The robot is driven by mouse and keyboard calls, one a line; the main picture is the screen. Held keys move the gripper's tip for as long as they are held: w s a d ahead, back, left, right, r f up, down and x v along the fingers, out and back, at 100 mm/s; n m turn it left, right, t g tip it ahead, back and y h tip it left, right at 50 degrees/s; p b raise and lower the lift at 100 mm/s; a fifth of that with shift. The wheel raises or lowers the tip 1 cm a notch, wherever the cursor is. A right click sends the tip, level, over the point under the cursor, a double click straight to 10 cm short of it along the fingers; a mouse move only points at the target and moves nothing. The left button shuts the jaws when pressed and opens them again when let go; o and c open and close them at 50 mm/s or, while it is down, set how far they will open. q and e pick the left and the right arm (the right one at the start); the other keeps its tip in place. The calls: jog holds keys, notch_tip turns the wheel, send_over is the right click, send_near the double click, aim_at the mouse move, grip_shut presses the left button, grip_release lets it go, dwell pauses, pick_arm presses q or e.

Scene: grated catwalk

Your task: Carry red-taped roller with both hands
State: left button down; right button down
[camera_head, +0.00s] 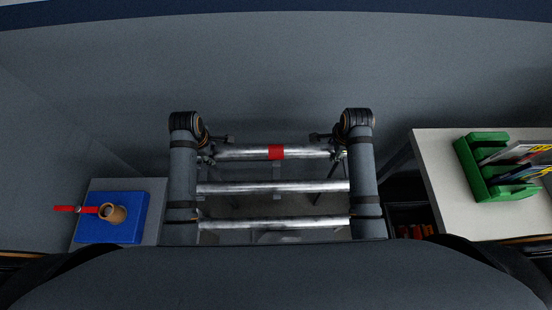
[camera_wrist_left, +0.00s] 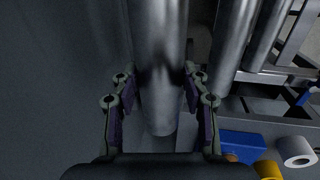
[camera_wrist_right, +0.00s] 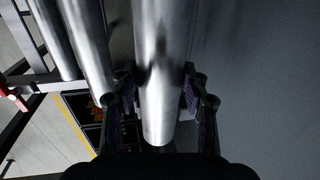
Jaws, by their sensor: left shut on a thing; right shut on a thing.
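The red-taped roller is a metal cylinder with a red band (camera_head: 276,152) at its middle, lying level across the head view behind two plain rollers. My left gripper (camera_head: 211,152) is at its left end and my right gripper (camera_head: 341,150) at its right end. The left wrist view shows the roller's end (camera_wrist_left: 160,55) between my left fingers (camera_wrist_left: 160,85). The right wrist view shows its other end (camera_wrist_right: 161,55) between my right fingers (camera_wrist_right: 158,82). Both grippers are shut on it. I cannot tell whether it touches the frame below.
Two plain rollers (camera_head: 274,187) (camera_head: 274,223) lie parallel, nearer me. At right, a pale table (camera_head: 430,160) bears a green rack (camera_head: 468,160) of magazines. A dark bin stands beside it.

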pick_arm(q)
jog(key=shift+w+f+b, duration=0.1)
jog(key=shift+f+b, duration=0.2)
jog(key=shift+f, duration=0.3)
pick_arm(e)
jog(key=shift+w+f, duration=0.1)
jog(key=shift+f, duration=0.45)
pick_arm(q)
jog(key=c, duration=1.1)
grip_release()
jog(key=shift+f, duration=0.1)
pick_arm(e)
jog(key=c, duration=1.1)
grip_release()
jog(key=shift+f, duration=0.1)
pick_arm(q)
jog(key=o, duration=0.4)
pick_arm(e)
jog(key=o, duration=0.4)
pick_arm(q)
jog(key=shift+r, duration=0.2)
